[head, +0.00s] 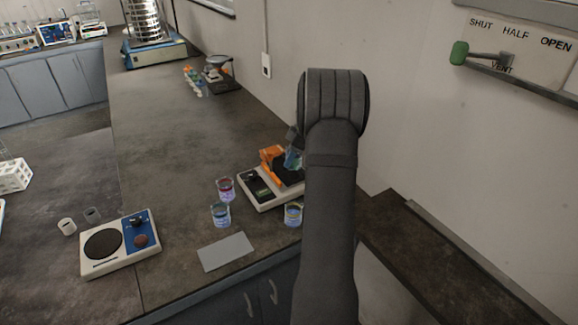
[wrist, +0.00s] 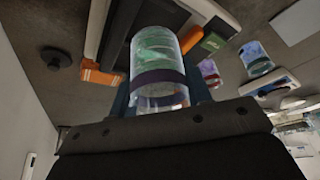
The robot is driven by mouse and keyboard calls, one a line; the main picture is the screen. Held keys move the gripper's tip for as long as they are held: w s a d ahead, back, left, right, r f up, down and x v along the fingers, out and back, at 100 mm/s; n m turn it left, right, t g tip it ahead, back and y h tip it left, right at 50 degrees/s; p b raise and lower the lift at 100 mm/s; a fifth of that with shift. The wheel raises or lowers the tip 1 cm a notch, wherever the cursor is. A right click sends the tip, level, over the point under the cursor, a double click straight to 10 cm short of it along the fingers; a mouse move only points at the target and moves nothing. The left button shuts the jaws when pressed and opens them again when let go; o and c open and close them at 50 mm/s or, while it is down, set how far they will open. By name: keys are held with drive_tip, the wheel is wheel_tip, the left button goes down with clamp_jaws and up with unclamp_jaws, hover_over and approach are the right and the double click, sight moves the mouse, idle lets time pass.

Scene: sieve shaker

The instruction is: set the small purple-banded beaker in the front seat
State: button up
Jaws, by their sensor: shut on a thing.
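The small purple-banded beaker (wrist: 158,75) is clear glass with green contents and a dark purple band. My gripper (wrist: 160,98) is shut on it, with a finger on each side. In the head view the beaker (head: 293,159) shows just left of my arm, over the black platform of a small shaker (head: 262,194) with orange holders (head: 270,153). Orange parts (wrist: 103,75) show on both sides of the beaker in the wrist view. My arm hides much of the shaker, and I cannot tell the front seat clearly or whether the beaker touches it.
A red-toned beaker (head: 225,189) and a blue-toned beaker (head: 221,214) stand left of the shaker; another beaker (head: 293,214) stands in front. A grey plate (head: 226,252) and a hotplate-like device (head: 120,243) lie further left.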

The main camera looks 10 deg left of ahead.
drive_tip(key=shift+w+a+f, duration=0.1)
drive_tip(key=shift+a+f, duration=0.3)
drive_tip(key=shift+a, duration=0.15)
drive_tip(key=shift+f, duration=1.9)
drive_tip(key=shift+f, duration=0.1)
drive_tip(key=o, duration=1)
drive_tip(key=v, duration=1.2)
drive_tip(key=shift+d, duration=0.1)
